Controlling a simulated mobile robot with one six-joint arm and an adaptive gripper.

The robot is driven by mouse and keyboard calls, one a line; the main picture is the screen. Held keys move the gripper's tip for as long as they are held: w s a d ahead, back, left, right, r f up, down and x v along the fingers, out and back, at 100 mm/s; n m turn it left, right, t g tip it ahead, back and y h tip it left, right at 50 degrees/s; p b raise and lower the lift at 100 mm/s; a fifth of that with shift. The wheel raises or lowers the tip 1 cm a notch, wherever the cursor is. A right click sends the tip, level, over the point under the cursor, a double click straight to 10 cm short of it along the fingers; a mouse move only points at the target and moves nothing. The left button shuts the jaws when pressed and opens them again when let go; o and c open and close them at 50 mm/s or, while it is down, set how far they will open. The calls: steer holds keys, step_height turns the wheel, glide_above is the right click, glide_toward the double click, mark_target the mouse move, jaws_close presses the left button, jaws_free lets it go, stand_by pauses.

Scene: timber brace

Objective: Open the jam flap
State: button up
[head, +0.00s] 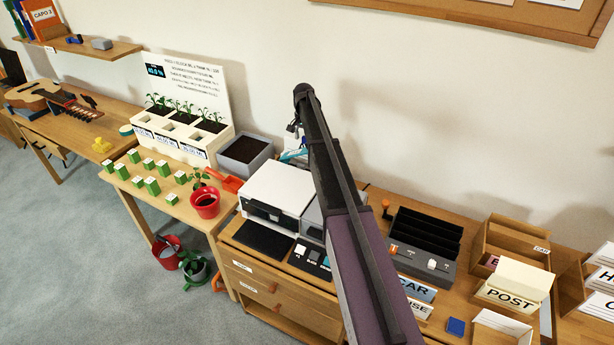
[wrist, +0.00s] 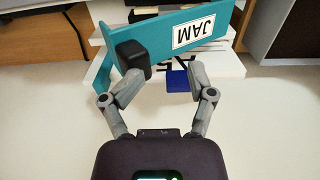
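The jam flap (wrist: 160,45) is a teal panel with a white JAM label, which appears upside down in the wrist view. It stands at a slant across the top of that view, beside white printer parts. In the head view a bit of teal (head: 293,155) shows behind the white printer (head: 275,195), partly hidden by my arm. My gripper (wrist: 162,67) is open, with its fingers apart at the flap. The left finger's black pad overlaps the flap's face; contact is unclear. The right fingertip is partly hidden at the flap's lower edge. A blue block (wrist: 178,80) shows between the fingers.
A grey soil bin (head: 245,150) stands left of the printer, by a red pot (head: 205,203) and seedlings. A black sorter (head: 425,240) and a POST box (head: 515,287) stand to the right. The wall is close behind.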

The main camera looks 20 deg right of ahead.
steer(key=s+d+f+b, duration=0.2)
steer(key=f, duration=0.1)
steer(key=s+f+b, duration=0.1)
steer(key=b, duration=0.1)
steer(key=shift+d+f, duration=0.35)
steer(key=shift+d, duration=0.05)
step_height(320, 180, down, 6)
steer(key=s+d+b, duration=0.1)
steer(key=d+b, duration=0.1)
steer(key=b, duration=0.4)
step_height(320, 180, up, 15)
steer(key=p, duration=1.5)
steer(key=s+a+f+n+b, duration=0.1)
steer(key=s+a+f+b, duration=0.1)
steer(key=s+a, duration=0.2)
steer(key=s+a+f+n+b, duration=0.2)
steer(key=s+a, duration=0.3)
steer(key=s, duration=0.5)
steer(key=shift+a+f+b, duration=0.15)
steer(key=shift+f+b, duration=0.55)
